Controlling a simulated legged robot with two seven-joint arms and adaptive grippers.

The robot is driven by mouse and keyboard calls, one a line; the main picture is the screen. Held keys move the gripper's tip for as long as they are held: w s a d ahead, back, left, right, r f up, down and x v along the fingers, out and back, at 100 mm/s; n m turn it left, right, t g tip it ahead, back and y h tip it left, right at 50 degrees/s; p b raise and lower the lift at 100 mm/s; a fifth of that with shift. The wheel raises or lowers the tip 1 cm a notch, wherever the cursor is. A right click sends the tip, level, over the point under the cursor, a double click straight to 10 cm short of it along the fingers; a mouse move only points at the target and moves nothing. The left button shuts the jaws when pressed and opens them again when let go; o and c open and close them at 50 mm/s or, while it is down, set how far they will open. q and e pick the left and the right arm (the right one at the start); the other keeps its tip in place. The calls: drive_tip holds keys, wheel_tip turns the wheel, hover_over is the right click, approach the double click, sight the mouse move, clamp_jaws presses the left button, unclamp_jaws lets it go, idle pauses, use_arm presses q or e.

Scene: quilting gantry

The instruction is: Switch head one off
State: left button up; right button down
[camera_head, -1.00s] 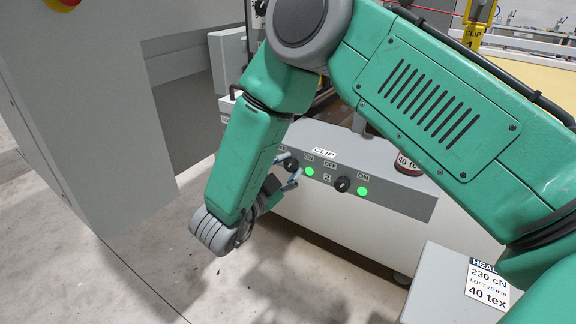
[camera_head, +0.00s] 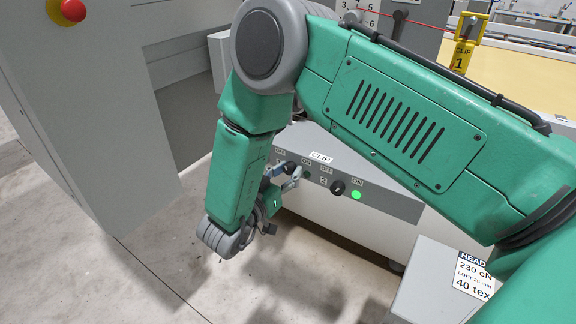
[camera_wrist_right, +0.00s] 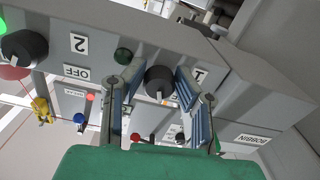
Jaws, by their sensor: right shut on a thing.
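The switch panel (camera_head: 400,207) has two black knobs with OFF and ON labels. The head one knob (camera_head: 290,167) is partly hidden by my right gripper (camera_head: 281,183) in the head view. In the wrist view the head one knob (camera_wrist_right: 158,81) sits between the fingers of my right gripper (camera_wrist_right: 157,84), which is shut on it. The lamp beside it (camera_wrist_right: 123,56) is dark green, unlit. The head two knob (camera_head: 338,187) is free, and its lamp (camera_head: 356,195) glows green. My left gripper is not in view.
A grey cabinet (camera_head: 75,110) with a red stop button (camera_head: 73,10) stands at the left. A grey box with a HEAD label (camera_head: 473,275) is at the lower right. Floor is clear below my gripper.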

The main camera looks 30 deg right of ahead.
drive_tip(key=shift+s+a+f+n+p, duration=0.15)
drive_tip(key=shift+n+p, duration=0.2)
drive_tip(key=shift+n, duration=0.55)
drive_tip(key=c, duration=1.3)
unclamp_jaws()
drive_tip(key=shift+o, duration=0.2)
drive_tip(key=shift+a, duration=0.1)
drive_tip(key=shift+a+r, duration=0.15)
drive_tip(key=shift+r, duration=0.05)
drive_tip(key=v, duration=1.2)
